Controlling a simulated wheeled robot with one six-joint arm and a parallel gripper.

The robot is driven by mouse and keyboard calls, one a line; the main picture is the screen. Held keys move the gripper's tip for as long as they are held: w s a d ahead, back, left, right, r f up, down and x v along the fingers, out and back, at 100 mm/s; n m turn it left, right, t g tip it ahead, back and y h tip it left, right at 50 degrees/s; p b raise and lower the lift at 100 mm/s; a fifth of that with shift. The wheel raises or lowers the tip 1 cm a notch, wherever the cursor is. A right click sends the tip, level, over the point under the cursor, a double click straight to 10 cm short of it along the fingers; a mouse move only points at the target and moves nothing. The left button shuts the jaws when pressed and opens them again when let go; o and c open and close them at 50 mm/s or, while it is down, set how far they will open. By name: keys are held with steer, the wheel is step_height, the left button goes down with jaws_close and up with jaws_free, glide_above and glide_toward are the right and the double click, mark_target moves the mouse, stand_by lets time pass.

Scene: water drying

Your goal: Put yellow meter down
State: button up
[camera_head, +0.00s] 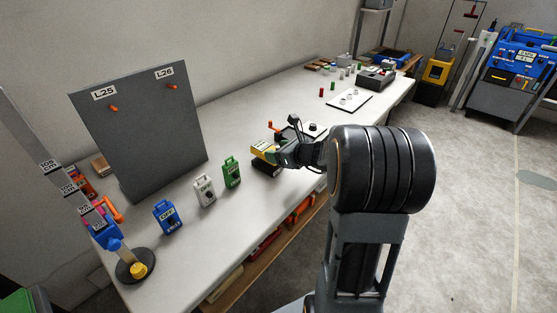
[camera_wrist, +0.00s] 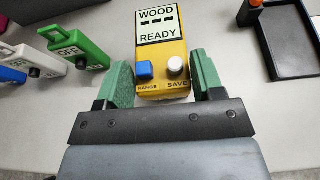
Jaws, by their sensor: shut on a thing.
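The yellow meter (camera_wrist: 162,52) sits between the green-padded fingers of my gripper (camera_wrist: 161,78) in the wrist view. Its display reads "WOOD" and "READY", with a blue RANGE button and a white SAVE button below. In the head view the yellow meter (camera_head: 264,148) shows at the end of my gripper (camera_head: 277,154), over the workbench (camera_head: 235,210). A dark patch lies just below it; I cannot tell whether the meter touches the bench.
A black tray (camera_wrist: 290,62) lies right of the meter in the wrist view.

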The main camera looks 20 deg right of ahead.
steer(key=shift+f, duration=1.25)
steer(key=shift+f+b, duration=0.1)
steer(key=shift+b, duration=0.2)
steer(key=shift+f, duration=0.15)
steer(key=o, duration=1.1)
steer(key=shift+s, duration=0.1)
